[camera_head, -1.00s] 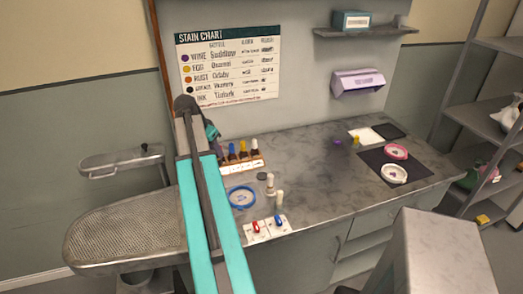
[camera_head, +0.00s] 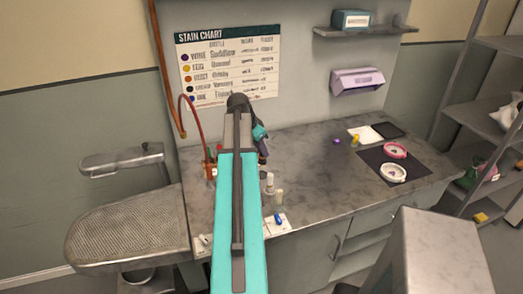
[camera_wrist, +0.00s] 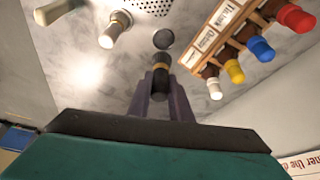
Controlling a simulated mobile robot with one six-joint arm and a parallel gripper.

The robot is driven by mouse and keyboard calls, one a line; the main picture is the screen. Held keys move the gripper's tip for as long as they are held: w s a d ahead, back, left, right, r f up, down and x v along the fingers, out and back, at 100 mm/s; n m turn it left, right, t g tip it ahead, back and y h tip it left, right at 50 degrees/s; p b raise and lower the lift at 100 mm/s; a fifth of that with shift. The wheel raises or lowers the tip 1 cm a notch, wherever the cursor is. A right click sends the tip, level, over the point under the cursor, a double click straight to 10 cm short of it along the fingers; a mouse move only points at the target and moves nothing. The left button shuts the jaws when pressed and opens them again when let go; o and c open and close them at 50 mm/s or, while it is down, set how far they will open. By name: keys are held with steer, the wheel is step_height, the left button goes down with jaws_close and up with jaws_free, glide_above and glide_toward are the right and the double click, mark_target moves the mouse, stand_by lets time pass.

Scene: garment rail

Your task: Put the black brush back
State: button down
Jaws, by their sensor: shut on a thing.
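My gripper (camera_wrist: 160,90) is shut on the black brush (camera_wrist: 160,68), a dark piece with a pale yellowish band, seen between the fingers in the wrist view. A dark round disc (camera_wrist: 163,39) lies on the counter just beyond the brush's end; I cannot tell whether they touch. Two pale-topped brush-like pieces (camera_wrist: 116,28) (camera_wrist: 54,11) stand beside it at the left. In the head view they show as pale uprights (camera_head: 269,181) (camera_head: 278,197) right of my arm. The brush is hidden there behind my arm.
A wooden rack (camera_wrist: 224,30) with white, yellow, blue and red-capped bottles is close at the right in the wrist view.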

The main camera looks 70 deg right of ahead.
mark_target(261, 162)
steer(key=shift+f, duration=0.15)
steer(key=shift+f+b, duration=1.25)
steer(key=shift+f, duration=0.9)
steer(key=shift+w+f+b, duration=0.1)
steer(key=shift+f+b, duration=0.45)
steer(key=shift+f, duration=0.45)
stand_by(1.8)
stand_by(0.3)
steer(key=c, duration=1.2)
jaws_free()
steer(key=shift+r, duration=0.15)
steer(key=shift+r+p, duration=2)
steer(key=shift+r, duration=1.6)
